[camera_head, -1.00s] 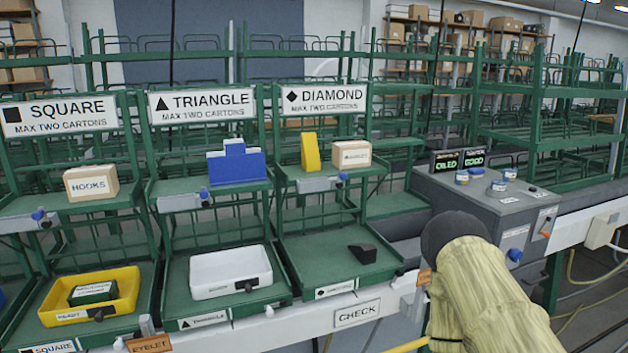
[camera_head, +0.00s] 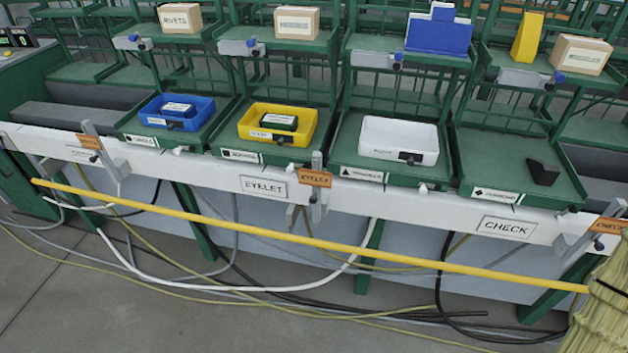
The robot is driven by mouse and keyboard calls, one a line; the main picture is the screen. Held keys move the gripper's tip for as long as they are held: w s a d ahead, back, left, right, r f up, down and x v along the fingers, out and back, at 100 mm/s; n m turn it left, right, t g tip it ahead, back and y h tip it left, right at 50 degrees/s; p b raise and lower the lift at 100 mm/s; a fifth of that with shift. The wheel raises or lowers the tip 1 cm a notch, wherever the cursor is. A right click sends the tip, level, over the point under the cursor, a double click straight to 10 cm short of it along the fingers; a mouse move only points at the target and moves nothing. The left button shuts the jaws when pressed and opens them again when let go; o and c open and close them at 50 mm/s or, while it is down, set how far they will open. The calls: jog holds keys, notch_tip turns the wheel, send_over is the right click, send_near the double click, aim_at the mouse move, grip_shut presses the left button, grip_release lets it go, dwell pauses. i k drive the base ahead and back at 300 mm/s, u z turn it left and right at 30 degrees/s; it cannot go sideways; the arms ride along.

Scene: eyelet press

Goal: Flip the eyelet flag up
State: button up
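The eyelet flag (camera_head: 315,178) is an orange plate with dark lettering, just right of the middle. It sits at a grey upright bracket (camera_head: 317,207) on the front of the white rail, beside the white EYELET sign (camera_head: 265,187). I cannot tell from its pose whether it counts as up or down. My arm shows as a yellow-green sleeve at the lower right, far from this flag. My gripper is not in view.
A similar orange flag (camera_head: 88,141) is at the left, another (camera_head: 608,224) at the right past the CHECK sign (camera_head: 506,227). A yellow bar (camera_head: 300,239) runs along the bench front. Cables (camera_head: 240,288) lie on the floor. Blue (camera_head: 150,108), yellow (camera_head: 245,130) and white (camera_head: 375,153) trays stand on green shelves.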

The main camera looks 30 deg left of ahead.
aim_at(315, 178)
jog(key=u, duration=1.9)
jog(key=k, duration=0.8)
jog(key=z, duration=0.65)
jog(key=i, duration=0.5)
